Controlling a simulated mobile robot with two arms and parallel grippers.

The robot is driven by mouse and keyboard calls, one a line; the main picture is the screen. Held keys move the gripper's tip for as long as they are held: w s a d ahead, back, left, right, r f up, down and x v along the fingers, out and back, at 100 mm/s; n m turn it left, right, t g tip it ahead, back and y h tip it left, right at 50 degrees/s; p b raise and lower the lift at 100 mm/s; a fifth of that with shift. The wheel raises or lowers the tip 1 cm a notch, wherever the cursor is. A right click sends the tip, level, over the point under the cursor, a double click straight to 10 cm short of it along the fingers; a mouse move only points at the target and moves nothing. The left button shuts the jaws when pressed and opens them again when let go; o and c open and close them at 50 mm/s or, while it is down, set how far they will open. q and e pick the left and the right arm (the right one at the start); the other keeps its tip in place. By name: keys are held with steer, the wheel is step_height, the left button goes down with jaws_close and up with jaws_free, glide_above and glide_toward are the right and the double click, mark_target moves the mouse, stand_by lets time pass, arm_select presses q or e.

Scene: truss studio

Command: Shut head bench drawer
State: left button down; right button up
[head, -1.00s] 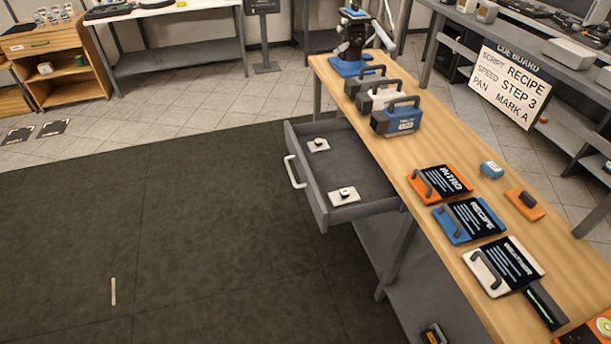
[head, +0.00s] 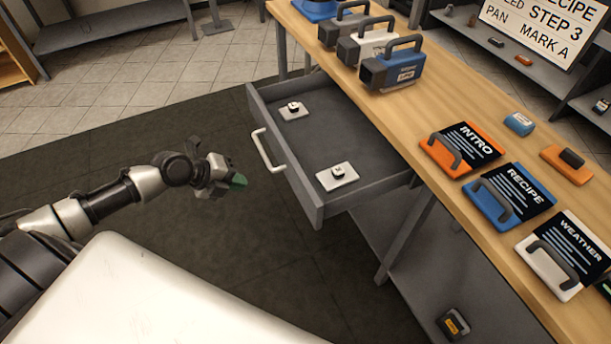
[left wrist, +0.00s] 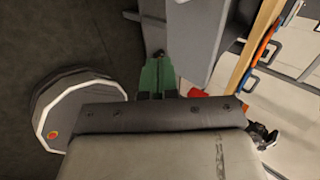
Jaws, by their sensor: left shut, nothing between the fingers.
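The grey bench drawer (head: 322,124) is pulled out from the left side of the wooden-topped bench (head: 448,120). Its white handle (head: 268,153) is on the drawer's left-facing front. Two small white plates with dark knobs lie inside the drawer. My left gripper (head: 238,181) is just left of the handle and a little below it, apart from it in the head view. Its green-tipped fingers are shut and empty. In the left wrist view the green fingertips (left wrist: 158,76) point toward grey panels.
On the bench top stand several box-shaped units with handles, such as a blue one (head: 392,68), and cards labelled INTRO (head: 463,148), RECIPE and WEATHER. A grey lower shelf (head: 440,260) lies under the bench. The dark floor mat (head: 120,140) left of the drawer is clear.

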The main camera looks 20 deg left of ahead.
arm_select(q)
steer(key=p, duration=0.2)
glide_toward(293, 184)
steer(key=x, duration=0.6)
steer(key=shift+s+f, duration=0.1)
steer(key=shift+s, duration=0.05)
steer(key=shift+w+d+f, duration=0.1)
steer(key=shift+w+d, duration=0.1)
steer(key=shift+w, duration=0.05)
arm_select(e)
steer(key=shift+s+d+r, duration=0.1)
steer(key=shift+r, duration=0.4)
steer(key=shift+s+d+r, duration=0.1)
steer(key=shift+r, duration=0.4)
arm_select(q)
steer(key=shift+w, duration=0.1)
arm_select(e)
steer(key=shift+f, duration=0.1)
